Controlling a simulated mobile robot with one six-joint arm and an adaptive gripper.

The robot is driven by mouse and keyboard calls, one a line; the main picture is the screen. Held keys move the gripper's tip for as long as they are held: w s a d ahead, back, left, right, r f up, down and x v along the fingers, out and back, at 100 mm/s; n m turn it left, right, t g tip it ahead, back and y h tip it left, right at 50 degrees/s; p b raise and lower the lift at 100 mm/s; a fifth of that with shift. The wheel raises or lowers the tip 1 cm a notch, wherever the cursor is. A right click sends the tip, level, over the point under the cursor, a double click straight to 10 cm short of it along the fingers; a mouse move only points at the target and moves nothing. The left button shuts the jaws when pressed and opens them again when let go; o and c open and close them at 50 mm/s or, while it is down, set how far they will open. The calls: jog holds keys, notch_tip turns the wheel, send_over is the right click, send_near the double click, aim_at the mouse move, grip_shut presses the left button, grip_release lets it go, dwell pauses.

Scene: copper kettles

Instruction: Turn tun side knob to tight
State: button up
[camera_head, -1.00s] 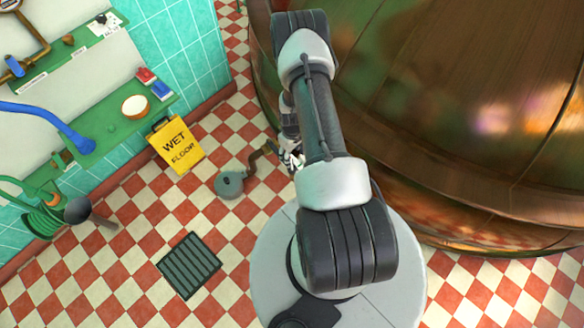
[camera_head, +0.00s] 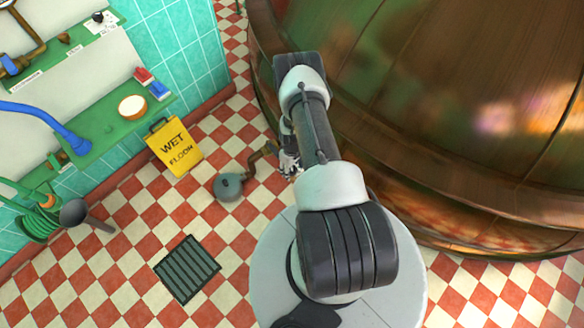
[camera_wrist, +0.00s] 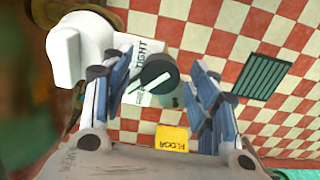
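In the wrist view a round black knob (camera_wrist: 158,74) with a white pointer line sits in front of a white label (camera_wrist: 143,50) that reads TIGHT. The pointer line slants to the lower left, while the word lies above and left of the knob. My gripper (camera_wrist: 160,80) is open, with one blue-padded finger on each side of the knob. A gap shows on the right; on the left the fingertip is close and I cannot tell if it touches. In the head view my gripper (camera_head: 289,157) is partly hidden by my arm, beside the copper tun (camera_head: 430,100).
A white rounded fitting (camera_wrist: 75,50) stands close to my left finger in the wrist view. A bent brass pipe with a grey round end (camera_head: 228,187), a yellow wet-floor sign (camera_head: 175,146) and a floor grate (camera_head: 187,268) lie left of my arm. Checkered floor between them is clear.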

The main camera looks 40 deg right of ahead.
jog(key=c, duration=1)
jog(key=m+b, duration=0.3)
jog(key=m, duration=0.1)
jog(key=shift+f, duration=0.1)
jog(key=m+b, duration=0.2)
jog(key=m, duration=0.3)
jog(key=shift+m, duration=0.4)
jog(key=o, duration=1.1)
